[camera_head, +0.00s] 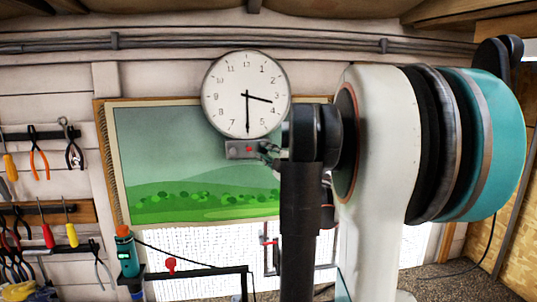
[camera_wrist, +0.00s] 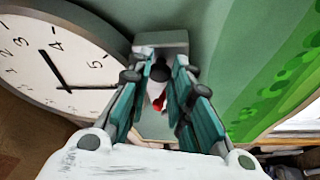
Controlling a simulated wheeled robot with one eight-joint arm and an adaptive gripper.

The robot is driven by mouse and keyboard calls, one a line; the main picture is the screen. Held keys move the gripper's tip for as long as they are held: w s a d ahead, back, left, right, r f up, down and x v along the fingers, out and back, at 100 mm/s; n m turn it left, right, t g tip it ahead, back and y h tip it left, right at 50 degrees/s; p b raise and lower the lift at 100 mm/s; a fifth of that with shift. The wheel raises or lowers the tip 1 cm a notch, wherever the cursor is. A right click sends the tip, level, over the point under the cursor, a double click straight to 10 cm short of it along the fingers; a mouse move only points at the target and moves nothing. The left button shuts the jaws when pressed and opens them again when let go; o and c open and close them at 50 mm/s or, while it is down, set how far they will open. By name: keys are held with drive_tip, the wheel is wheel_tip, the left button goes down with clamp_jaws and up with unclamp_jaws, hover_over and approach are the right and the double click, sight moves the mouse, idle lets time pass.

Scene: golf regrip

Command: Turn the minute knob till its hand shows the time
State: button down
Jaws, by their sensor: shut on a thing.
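The round white clock (camera_head: 232,88) hangs on the wall, its short hand between 3 and 4 and its long hand pointing down at 6. It shows partly in the wrist view (camera_wrist: 40,75). In the wrist view a dark knob (camera_wrist: 160,71) stands out from the box (camera_wrist: 160,40). My gripper (camera_wrist: 161,76) is shut on this knob, one teal finger on each side. A red piece (camera_wrist: 159,103) shows between the fingers; its link to the knob is unclear.
A green landscape picture (camera_head: 160,165) hangs behind the clock and box, close to my fingers. Tools such as orange pliers (camera_head: 39,160) hang on the left wall. A black rail (camera_head: 200,272) runs low in front. My arm hides much of the right side.

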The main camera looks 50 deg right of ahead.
idle(0.4)
drive_tip(key=c, duration=1.4)
unclamp_jaws()
drive_tip(key=shift+a, duration=0.1)
drive_tip(key=shift+s, duration=0.1)
drive_tip(key=v, duration=0.7)
drive_tip(key=shift+s, duration=0.15)
